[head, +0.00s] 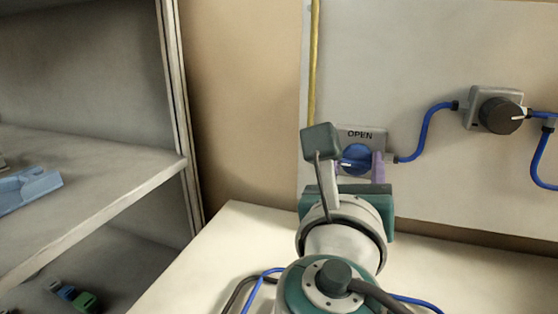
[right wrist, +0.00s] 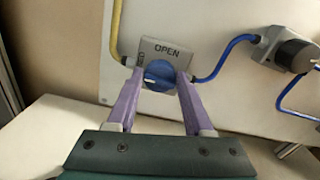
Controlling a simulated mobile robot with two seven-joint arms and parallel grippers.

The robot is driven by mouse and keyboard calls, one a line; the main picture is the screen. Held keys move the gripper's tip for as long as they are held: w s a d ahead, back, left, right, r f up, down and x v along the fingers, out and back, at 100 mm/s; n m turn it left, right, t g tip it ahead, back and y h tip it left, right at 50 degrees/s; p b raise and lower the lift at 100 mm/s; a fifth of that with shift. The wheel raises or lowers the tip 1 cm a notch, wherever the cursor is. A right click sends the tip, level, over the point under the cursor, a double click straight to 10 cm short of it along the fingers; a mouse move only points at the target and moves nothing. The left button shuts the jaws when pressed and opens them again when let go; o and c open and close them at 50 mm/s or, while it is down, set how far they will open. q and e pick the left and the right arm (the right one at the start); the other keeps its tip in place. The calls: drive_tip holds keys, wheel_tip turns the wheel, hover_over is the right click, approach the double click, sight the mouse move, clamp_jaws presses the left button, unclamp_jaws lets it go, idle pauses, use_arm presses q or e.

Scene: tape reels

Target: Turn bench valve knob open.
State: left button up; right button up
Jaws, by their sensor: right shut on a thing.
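The bench valve knob (head: 357,155) is round and blue, on a grey plate (head: 366,133) marked OPEN, mounted on the pale wall panel. In the right wrist view the blue knob (right wrist: 158,75) carries a white pointer mark that points left, away from the OPEN word at the top. My right gripper (head: 361,165) is at the knob, with its purple fingers on either side of it. In the right wrist view my right gripper (right wrist: 159,84) is shut on the knob. The arm hides part of the plate in the head view. My left gripper is out of view.
A black knob (head: 501,115) on a grey box is to the right, joined by a blue hose (head: 427,128). A yellow hose (head: 314,60) runs up the panel. Grey shelves (head: 90,165) with a blue item (head: 30,187) stand left. The pale bench top (head: 215,260) is mostly clear.

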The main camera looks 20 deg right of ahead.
clamp_jaws()
drive_tip(key=shift+m, duration=0.4)
drive_tip(key=m, duration=0.3)
drive_tip(key=shift+b, duration=0.3)
drive_tip(key=m+b, duration=0.1)
drive_tip(key=m, duration=0.2)
drive_tip(key=shift+d+m, duration=0.1)
drive_tip(key=shift+m, duration=0.3)
drive_tip(key=m+b, duration=0.2)
drive_tip(key=m, duration=0.3)
drive_tip(key=shift+s+f+b, duration=0.1)
drive_tip(key=shift+f+b, duration=0.05)
drive_tip(key=shift+b, duration=0.2)
drive_tip(key=m+b, duration=0.2)
drive_tip(key=m, duration=0.3)
drive_tip(key=shift+d+b, duration=0.1)
drive_tip(key=shift+b, duration=0.3)
drive_tip(key=shift+m, duration=0.3)
